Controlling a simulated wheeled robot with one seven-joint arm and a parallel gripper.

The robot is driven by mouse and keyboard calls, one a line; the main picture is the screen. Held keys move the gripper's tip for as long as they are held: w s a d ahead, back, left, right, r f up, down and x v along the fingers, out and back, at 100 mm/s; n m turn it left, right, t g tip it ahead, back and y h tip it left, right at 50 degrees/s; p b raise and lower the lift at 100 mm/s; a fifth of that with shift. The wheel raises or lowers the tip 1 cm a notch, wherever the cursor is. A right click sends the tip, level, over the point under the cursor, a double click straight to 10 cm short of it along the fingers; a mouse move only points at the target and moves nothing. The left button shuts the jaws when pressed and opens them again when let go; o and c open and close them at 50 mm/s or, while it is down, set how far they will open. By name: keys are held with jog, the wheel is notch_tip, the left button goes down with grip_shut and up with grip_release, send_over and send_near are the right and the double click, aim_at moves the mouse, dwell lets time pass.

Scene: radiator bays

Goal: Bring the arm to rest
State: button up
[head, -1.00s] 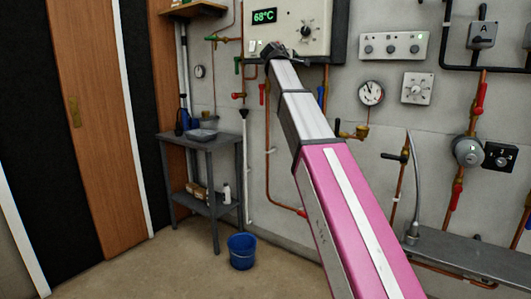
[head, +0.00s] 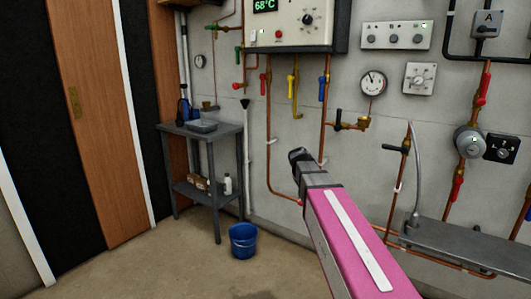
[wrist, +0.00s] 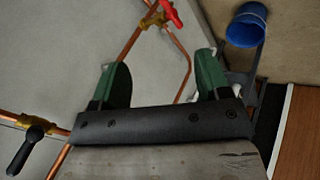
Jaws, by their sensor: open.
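My arm, with a pink and white link, reaches up from the lower right in the head view. Its dark end (head: 300,157) is in front of the grey wall, below the boiler and its valves. In the wrist view, my gripper (wrist: 161,80) has its two green fingers spread wide apart, with nothing between them. Pipes and wall show behind the fingers.
The boiler (head: 292,22) hangs above. A grey side table (head: 225,131) and blue bucket (head: 243,241) stand left. A metal shelf (head: 465,250) with a curved spout is right. A black-handled valve (wrist: 30,147) shows in the wrist view. Floor at lower left is clear.

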jog(key=s+f+m+g+y, duration=0.4)
jog(key=s+f+m+g, duration=0.1)
jog(key=s+f, duration=1.7)
jog(key=shift+s+d+f+m+g, duration=0.2)
jog(key=shift+s+d+m+g, duration=0.15)
jog(key=shift+s, duration=0.45)
